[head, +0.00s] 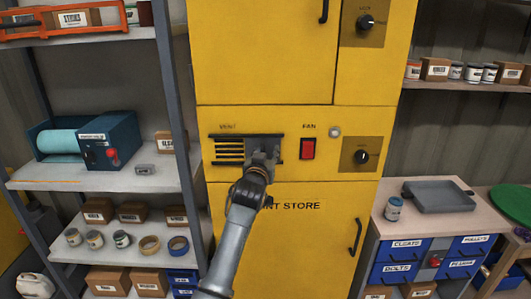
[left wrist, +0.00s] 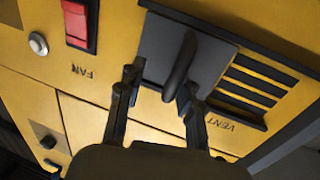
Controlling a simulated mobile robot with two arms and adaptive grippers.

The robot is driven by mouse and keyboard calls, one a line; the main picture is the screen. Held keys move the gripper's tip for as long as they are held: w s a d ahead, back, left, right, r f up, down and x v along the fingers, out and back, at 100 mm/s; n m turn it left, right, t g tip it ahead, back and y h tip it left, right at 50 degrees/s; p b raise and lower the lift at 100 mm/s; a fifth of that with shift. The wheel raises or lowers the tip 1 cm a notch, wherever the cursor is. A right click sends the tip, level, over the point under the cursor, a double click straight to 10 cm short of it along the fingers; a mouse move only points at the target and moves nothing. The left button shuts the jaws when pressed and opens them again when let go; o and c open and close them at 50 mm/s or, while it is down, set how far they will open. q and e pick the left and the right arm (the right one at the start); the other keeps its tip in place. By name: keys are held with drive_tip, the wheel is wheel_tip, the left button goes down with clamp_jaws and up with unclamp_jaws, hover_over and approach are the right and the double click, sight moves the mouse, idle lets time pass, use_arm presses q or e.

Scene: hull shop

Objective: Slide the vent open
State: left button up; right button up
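The vent (head: 229,149) is a dark-framed slatted opening on the yellow cabinet, under the label VENT. Its slats (left wrist: 252,87) are bare on one side, the left in the head view. A dark grey sliding plate (left wrist: 160,48) with a raised handle (left wrist: 181,62) covers the other side, towards the FAN switch. My left gripper (head: 262,158) is at the plate in the head view, hiding part of it. In the left wrist view my left gripper (left wrist: 160,85) has its fingers apart with the handle between them, nearer one finger; contact is unclear. My right gripper is not in view.
A red FAN switch (head: 308,148), a round button (head: 335,132) and a black knob (head: 361,157) sit right of the vent. Shelves with boxes and a blue machine (head: 108,140) stand left. A workbench with a grey tray (head: 438,196) stands right.

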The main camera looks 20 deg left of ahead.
use_arm(q)
drive_tip(key=shift+a+r, duration=0.4)
drive_tip(key=shift+r, duration=0.1)
drive_tip(key=shift+s+f, duration=0.15)
drive_tip(key=shift+s, duration=0.25)
drive_tip(key=s+d, duration=0.1)
drive_tip(key=s, duration=1)
drive_tip(key=shift+f, duration=0.3)
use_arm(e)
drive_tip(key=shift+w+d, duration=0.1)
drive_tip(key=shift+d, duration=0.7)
use_arm(q)
drive_tip(key=shift+d, duration=0.1)
